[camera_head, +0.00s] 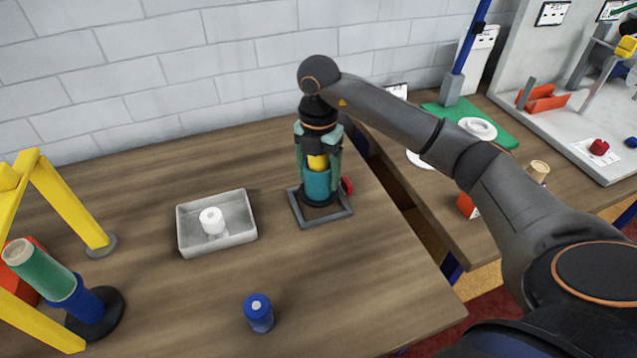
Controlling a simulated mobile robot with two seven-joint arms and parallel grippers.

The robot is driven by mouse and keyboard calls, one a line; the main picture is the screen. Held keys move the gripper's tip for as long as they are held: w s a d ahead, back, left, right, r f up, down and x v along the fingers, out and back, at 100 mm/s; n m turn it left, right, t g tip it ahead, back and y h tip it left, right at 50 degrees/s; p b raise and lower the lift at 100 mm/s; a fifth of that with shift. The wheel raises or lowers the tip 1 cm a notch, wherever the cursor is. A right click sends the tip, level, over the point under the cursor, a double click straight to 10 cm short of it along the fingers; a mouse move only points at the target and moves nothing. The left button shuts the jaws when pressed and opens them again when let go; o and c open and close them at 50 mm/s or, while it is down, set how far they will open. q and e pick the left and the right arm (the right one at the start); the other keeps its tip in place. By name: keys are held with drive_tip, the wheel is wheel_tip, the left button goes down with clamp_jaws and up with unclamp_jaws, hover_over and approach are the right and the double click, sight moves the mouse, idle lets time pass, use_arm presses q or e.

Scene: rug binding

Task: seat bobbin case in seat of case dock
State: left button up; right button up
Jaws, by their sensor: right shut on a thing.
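My right gripper (318,150) reaches down from above, its fingers shut around a yellow part. That part tops a teal cylinder (318,186), which I take to be the bobbin case. The cylinder is upright, with a dark ring at its lower end. It stands over the inside of a square grey frame (338,217), which seems to be the case dock. The cylinder hides the middle of the frame, so I cannot tell whether it touches the bottom. My left gripper is out of view.
A grey tray (183,230) holds a white spool (211,220). A blue cylinder (259,315) stands at the front. A yellow frame (70,200) and a green-and-blue post (45,275) stand at left. A red object (347,186) sits close behind the dock. The front right tabletop is clear.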

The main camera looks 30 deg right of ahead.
sight(319, 186)
drive_tip(key=shift+f, duration=1.55)
drive_tip(key=shift+f, duration=0.1)
drive_tip(key=shift+f, duration=0.15)
drive_tip(key=o, duration=1.6)
drive_tip(key=shift+c, duration=0.2)
wheel_tip(319, 186, up, 12)
drive_tip(key=shift+r+p, duration=0.25)
drive_tip(key=shift+p, duration=0.1)
